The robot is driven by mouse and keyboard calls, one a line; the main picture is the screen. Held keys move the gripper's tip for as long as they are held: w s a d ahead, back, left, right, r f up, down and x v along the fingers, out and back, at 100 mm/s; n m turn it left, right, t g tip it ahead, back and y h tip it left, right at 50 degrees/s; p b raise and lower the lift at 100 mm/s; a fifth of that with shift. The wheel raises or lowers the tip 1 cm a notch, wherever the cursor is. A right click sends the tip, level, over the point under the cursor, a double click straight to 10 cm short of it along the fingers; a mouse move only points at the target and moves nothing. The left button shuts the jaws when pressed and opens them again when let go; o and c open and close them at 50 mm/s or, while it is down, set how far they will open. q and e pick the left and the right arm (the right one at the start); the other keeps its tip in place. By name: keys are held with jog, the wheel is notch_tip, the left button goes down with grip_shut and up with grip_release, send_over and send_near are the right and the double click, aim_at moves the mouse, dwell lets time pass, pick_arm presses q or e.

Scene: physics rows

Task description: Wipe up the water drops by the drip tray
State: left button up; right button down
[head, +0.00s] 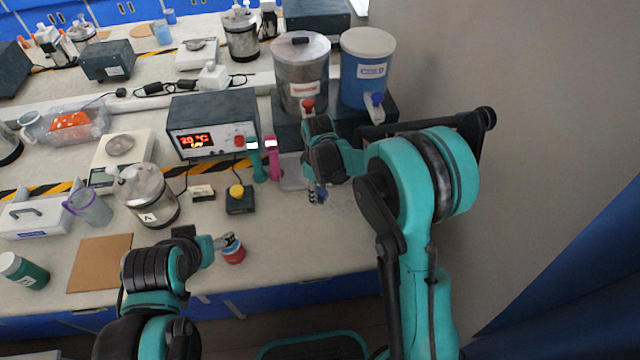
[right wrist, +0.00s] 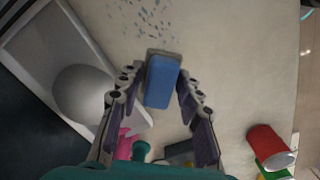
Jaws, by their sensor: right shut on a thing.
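My right gripper (head: 317,193) is low over the bench in front of the two urns. In the right wrist view its fingers (right wrist: 163,85) are shut on a blue sponge (right wrist: 160,82) with a grey edge. Small bluish water drops (right wrist: 147,18) lie on the pale bench just beyond the sponge. The pale drip tray (right wrist: 50,35) lies to their left; part of it also shows in the head view (head: 292,184). My left gripper (head: 228,242) is beside a red cup (head: 234,254); its finger opening is unclear.
A steel urn (head: 300,75) and a blue urn (head: 367,75) with taps stand behind my right gripper. A heater box (head: 212,127), a pink bottle (head: 272,157) and a yellow-button box (head: 239,200) are to its left. The bench front at right is clear.

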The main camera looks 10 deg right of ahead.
jog(key=shift+r+p, duration=0.9)
jog(key=shift+r, duration=0.8)
jog(key=shift+d, duration=0.1)
